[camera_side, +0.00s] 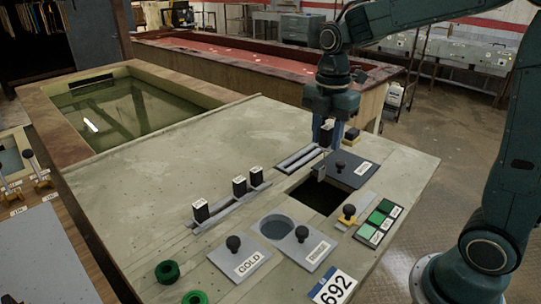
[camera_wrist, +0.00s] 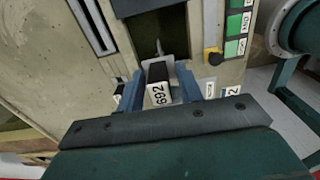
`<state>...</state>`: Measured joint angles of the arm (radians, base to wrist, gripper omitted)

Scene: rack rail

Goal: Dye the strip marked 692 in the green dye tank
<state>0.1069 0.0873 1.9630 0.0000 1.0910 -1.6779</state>
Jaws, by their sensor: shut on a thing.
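My gripper (camera_side: 325,138) is shut on the strip marked 692 (camera_wrist: 158,84), by its dark block with a white number label. Its two blue fingers stand either side of the block in the wrist view (camera_wrist: 158,90). The strip's pale metal part (camera_side: 319,172) points down at a square tank opening (camera_side: 316,200) with dark, greenish contents; I cannot tell whether its tip is inside. A grey lid (camera_side: 352,172) with a black knob lies beside the opening; its label is too small to read. A card with green swatches (camera_side: 380,220) lies to the right.
Three labelled blocks (camera_side: 239,186) stand on a rail at left. An empty-looking slotted rail (camera_side: 297,158) lies behind the opening. A round opening (camera_side: 277,227), a GOLD lid (camera_side: 240,263), another lid (camera_side: 316,256), a yellow slider (camera_side: 346,216) and a 692 card (camera_side: 333,287) are in front.

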